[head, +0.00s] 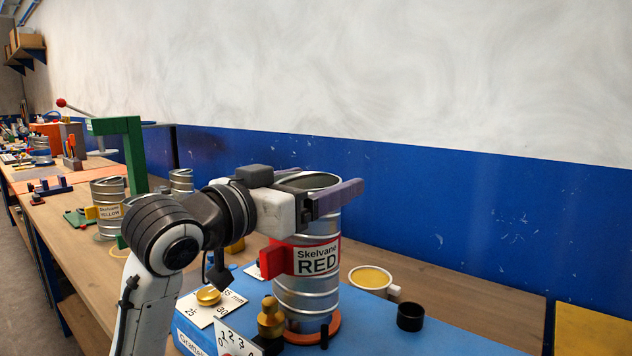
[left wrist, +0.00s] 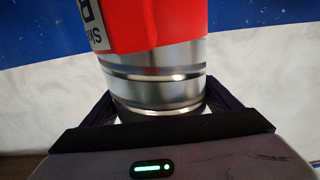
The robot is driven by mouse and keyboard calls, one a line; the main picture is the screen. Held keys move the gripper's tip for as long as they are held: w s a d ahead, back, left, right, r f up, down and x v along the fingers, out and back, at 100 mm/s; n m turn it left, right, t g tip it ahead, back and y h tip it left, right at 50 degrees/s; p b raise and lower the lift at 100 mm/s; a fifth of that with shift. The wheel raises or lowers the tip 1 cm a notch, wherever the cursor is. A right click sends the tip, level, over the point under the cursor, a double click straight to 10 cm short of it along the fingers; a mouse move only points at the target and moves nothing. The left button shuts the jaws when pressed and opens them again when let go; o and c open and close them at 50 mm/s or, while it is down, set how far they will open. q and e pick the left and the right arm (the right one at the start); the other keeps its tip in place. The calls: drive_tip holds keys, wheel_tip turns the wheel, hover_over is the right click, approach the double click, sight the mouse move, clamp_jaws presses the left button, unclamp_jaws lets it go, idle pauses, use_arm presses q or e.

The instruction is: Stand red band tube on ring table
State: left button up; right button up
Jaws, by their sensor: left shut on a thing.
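My right gripper is not in view.
A brass knob (head: 270,318) stands just left of the tube's foot. A white-rimmed yellow dish (head: 371,277) and a black cup (head: 410,317) are to the right. A yellow-labelled tube (head: 108,205) and a green frame (head: 134,150) stand further back.

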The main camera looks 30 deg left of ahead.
sight(267, 249)
use_arm(q)
drive_tip(key=shift+f+b, duration=0.35)
drive_tip(key=shift+f, duration=0.15)
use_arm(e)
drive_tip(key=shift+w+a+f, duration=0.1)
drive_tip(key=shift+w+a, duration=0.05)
use_arm(q)
drive_tip(key=shift+f+b, duration=0.7)
drive_tip(key=shift+f, duration=0.35)
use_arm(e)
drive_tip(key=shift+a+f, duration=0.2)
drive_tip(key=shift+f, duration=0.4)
use_arm(q)
drive_tip(key=o, duration=1.7)
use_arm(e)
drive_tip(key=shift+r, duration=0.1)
use_arm(q)
drive_tip(key=shift+s, duration=0.1)
drive_tip(key=s+b, duration=0.9)
drive_tip(key=shift+a+f, duration=0.1)
drive_tip(key=shift+a, duration=0.25)
drive_tip(key=shift+s+b, duration=0.45)
drive_tip(key=shift+b, duration=0.05)
drive_tip(key=shift+s, duration=0.1)
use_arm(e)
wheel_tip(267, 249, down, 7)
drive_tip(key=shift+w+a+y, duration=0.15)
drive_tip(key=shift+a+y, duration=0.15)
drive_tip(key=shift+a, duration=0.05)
